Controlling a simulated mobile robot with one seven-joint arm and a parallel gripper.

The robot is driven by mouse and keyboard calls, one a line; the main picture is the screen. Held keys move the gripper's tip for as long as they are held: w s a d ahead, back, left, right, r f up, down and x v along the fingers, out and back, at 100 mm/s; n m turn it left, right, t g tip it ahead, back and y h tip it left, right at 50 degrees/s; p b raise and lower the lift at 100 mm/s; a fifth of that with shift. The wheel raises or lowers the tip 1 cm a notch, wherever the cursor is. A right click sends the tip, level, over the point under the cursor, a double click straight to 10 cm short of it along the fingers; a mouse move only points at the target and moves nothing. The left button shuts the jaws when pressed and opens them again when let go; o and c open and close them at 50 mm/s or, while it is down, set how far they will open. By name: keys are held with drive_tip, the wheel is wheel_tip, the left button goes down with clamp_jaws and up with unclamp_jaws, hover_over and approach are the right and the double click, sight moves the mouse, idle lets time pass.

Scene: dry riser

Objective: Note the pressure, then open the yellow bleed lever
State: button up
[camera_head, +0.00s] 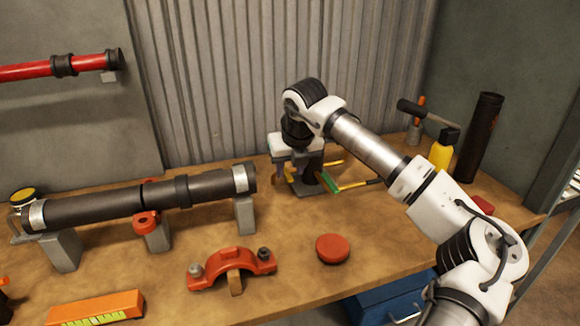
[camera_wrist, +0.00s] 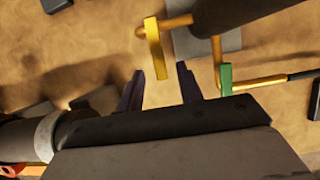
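In the wrist view the yellow lever (camera_wrist: 155,48) sits on a brass pipe stub beside a dark upright pipe (camera_wrist: 240,12). A green lever (camera_wrist: 225,76) is on another brass stub to its right; it also shows in the head view (camera_head: 328,181). My gripper (camera_wrist: 160,82) is open and empty, its two dark fingers apart. The yellow lever lies just beyond the fingertips, roughly in line with the gap; no contact is visible. In the head view my gripper (camera_head: 292,165) is over the bench by the dark pipe. A yellow-rimmed gauge (camera_head: 22,195) is at far left; its reading is not legible.
A long dark pipe (camera_head: 110,208) rests on grey blocks at left. A red coupling (camera_head: 232,268), a red cap (camera_head: 332,249) and an orange level (camera_head: 97,308) lie in front. A hammer (camera_head: 425,112), yellow bottle (camera_head: 441,152) and black tube (camera_head: 478,138) stand right.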

drive_tip(key=shift+w+a+f, duration=0.1)
drive_tip(key=shift+w+f, duration=0.1)
drive_tip(key=shift+f, duration=0.35)
clamp_jaws()
